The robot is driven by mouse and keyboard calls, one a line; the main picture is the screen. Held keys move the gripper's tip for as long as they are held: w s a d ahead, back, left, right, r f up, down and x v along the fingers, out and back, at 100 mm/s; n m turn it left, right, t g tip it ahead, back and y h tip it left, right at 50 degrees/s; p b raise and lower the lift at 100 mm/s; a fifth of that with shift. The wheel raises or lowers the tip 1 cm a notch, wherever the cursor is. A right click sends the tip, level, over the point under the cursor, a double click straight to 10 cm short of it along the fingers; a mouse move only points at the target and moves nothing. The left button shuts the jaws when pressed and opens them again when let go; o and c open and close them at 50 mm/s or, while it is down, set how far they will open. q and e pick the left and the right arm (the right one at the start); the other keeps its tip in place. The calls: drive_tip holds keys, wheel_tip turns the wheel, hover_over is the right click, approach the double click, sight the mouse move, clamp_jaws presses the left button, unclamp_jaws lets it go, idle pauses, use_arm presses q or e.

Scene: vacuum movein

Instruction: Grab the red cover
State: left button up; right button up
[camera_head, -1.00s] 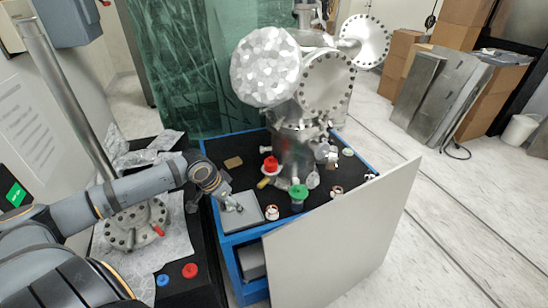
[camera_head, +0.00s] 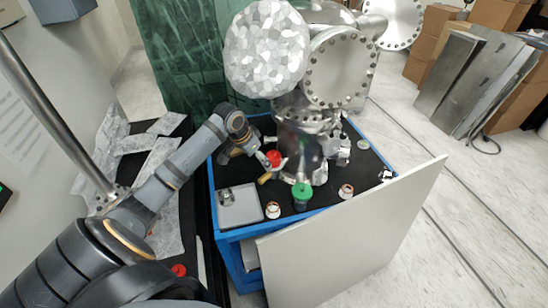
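A red cover (camera_head: 273,157) sits on a part on the black top of the blue cart, left of the metal chamber's base. My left gripper (camera_head: 262,160) is at its left side with the fingertips close to it. I cannot tell whether they touch it or how far apart the fingers are. A second red round piece (camera_head: 179,270) lies on the black surface at the lower left, partly hidden by my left arm. My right gripper is not in view.
The metal chamber (camera_head: 302,135) with large flanges stands behind the red cover. A green-capped part (camera_head: 302,193), small fittings (camera_head: 273,210) and a grey plate (camera_head: 240,207) lie nearby. A pale panel (camera_head: 350,240) leans along the cart's front. A green curtain hangs behind.

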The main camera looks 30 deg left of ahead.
sight(272, 152)
use_arm(q)
drive_tip(key=w, duration=0.1)
drive_tip(key=w+d+p, duration=0.1)
drive_tip(key=w, duration=0.3)
drive_tip(key=shift+w+d+r+p, duration=0.25)
drive_tip(key=shift+d+r+p, duration=0.1)
drive_tip(key=shift+r, duration=0.05)
drive_tip(key=x, duration=0.3)
drive_tip(key=shift+w+f, duration=0.15)
drive_tip(key=shift+f, duration=0.1)
drive_tip(key=shift+a, duration=0.15)
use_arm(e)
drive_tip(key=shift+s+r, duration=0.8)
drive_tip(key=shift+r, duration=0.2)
use_arm(q)
drive_tip(key=shift+c, duration=0.8)
drive_tip(key=c, duration=0.9)
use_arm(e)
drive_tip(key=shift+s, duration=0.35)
